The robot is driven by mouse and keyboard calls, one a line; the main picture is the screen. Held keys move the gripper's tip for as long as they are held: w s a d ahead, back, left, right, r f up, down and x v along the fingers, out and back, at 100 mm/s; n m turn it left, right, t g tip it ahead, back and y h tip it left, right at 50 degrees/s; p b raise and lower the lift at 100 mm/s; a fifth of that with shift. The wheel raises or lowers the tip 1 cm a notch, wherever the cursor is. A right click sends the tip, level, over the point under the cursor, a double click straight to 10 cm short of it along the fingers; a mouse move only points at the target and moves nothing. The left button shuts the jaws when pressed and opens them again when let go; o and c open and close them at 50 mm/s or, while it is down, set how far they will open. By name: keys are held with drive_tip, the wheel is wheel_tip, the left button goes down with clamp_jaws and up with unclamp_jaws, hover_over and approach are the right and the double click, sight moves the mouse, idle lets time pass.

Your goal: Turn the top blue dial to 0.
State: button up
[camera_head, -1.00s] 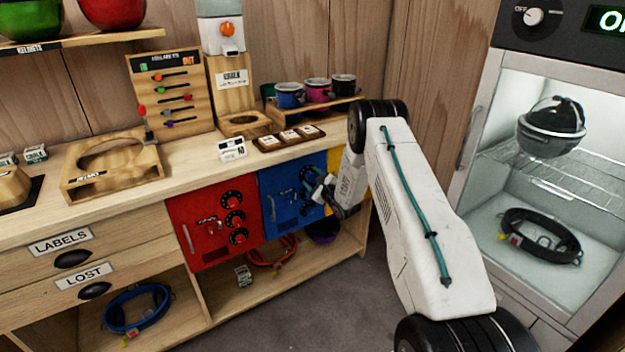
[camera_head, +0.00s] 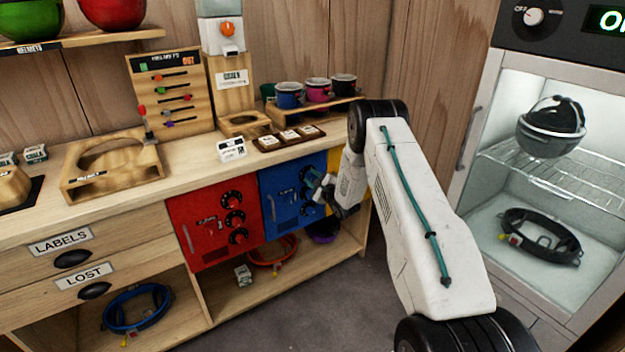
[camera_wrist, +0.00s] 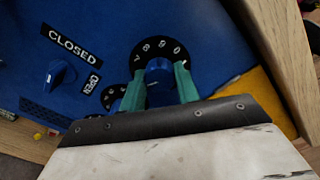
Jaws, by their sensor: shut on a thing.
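The blue locker (camera_head: 283,203) is set under the counter, between a red one and a yellow one. In the wrist view, its blue face carries a black dial with white digits (camera_wrist: 163,52) and a blue knob (camera_wrist: 159,75). My gripper (camera_wrist: 160,84) has its green fingers on both sides of this knob and is shut on it. The digits 7, 8, 9 and 0 show around the far rim, with 0 at the upper right. Another dial (camera_wrist: 112,95) is partly hidden by my fingers. In the head view, my gripper (camera_head: 322,188) covers much of the dials.
A blue handle (camera_wrist: 56,73) stands left of the dials, near the CLOSED and OPEN labels (camera_wrist: 70,43). The red locker (camera_head: 210,220) is on the left, the yellow panel (camera_head: 335,168) on the right. The counter edge lies above them. A glass-fronted cabinet (camera_head: 545,170) stands at the right.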

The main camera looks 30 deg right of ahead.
drive_tip(key=n, duration=0.5)
drive_tip(key=shift+n, duration=0.3)
drive_tip(key=n, duration=1)
drive_tip(key=shift+n, duration=0.4)
drive_tip(key=n, duration=0.4)
drive_tip(key=shift+a, duration=0.1)
drive_tip(key=n, duration=2)
drive_tip(key=shift+f+n, duration=0.1)
drive_tip(key=shift+n, duration=0.2)
